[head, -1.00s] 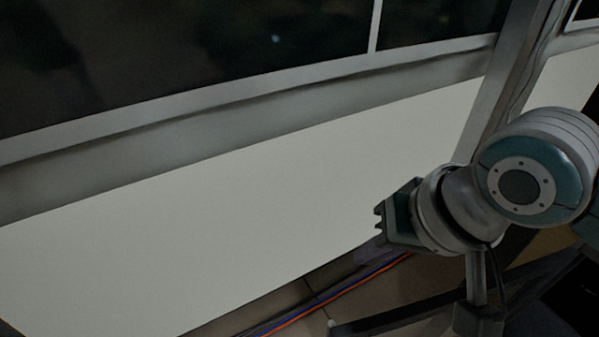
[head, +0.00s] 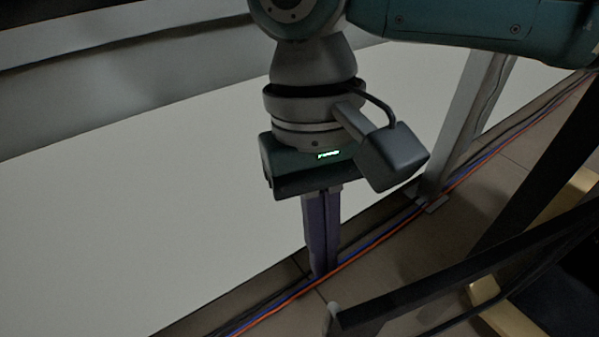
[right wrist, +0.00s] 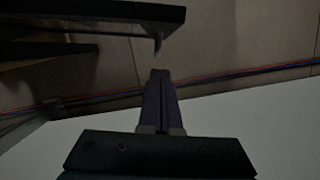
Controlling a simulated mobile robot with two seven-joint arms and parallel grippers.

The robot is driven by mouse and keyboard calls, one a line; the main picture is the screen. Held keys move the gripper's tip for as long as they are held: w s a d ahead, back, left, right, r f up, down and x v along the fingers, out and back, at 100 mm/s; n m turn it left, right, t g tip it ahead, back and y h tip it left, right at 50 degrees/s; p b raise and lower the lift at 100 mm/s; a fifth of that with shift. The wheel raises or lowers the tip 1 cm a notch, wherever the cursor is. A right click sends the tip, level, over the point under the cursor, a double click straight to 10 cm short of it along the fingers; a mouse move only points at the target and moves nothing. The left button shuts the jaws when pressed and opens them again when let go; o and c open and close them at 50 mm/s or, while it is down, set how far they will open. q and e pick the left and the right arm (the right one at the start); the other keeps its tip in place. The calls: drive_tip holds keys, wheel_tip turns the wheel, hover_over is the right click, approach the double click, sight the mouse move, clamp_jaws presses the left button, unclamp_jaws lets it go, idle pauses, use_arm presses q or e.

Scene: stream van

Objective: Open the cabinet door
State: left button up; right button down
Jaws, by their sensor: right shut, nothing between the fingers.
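I cannot make out a cabinet door or a handle for certain in either view. A broad plain white panel (head: 130,220) fills the left and middle of the head view, and its edge also shows in the right wrist view (right wrist: 285,125). My right gripper (head: 321,272) points down in front of the panel's lower right edge. Its purple fingers are together with nothing between them; they also show in the right wrist view (right wrist: 161,74). I cannot tell whether the fingertips touch anything. My left gripper is not in view.
Orange and blue cables (head: 290,298) run along the floor past the fingertips, beside the panel's edge. A grey post (head: 462,125) stands to the right. Dark bars (head: 430,285) cross the lower right. Tan floor (head: 385,275) shows between them.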

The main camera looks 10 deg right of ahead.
drive_tip(key=shift+s+d+f, duration=0.1)
drive_tip(key=shift+s+f, duration=0.1)
drive_tip(key=shift+s, duration=0.85)
drive_tip(key=shift+s+d+f, duration=0.1)
drive_tip(key=shift+s+f, duration=0.05)
drive_tip(key=shift+s, duration=0.9)
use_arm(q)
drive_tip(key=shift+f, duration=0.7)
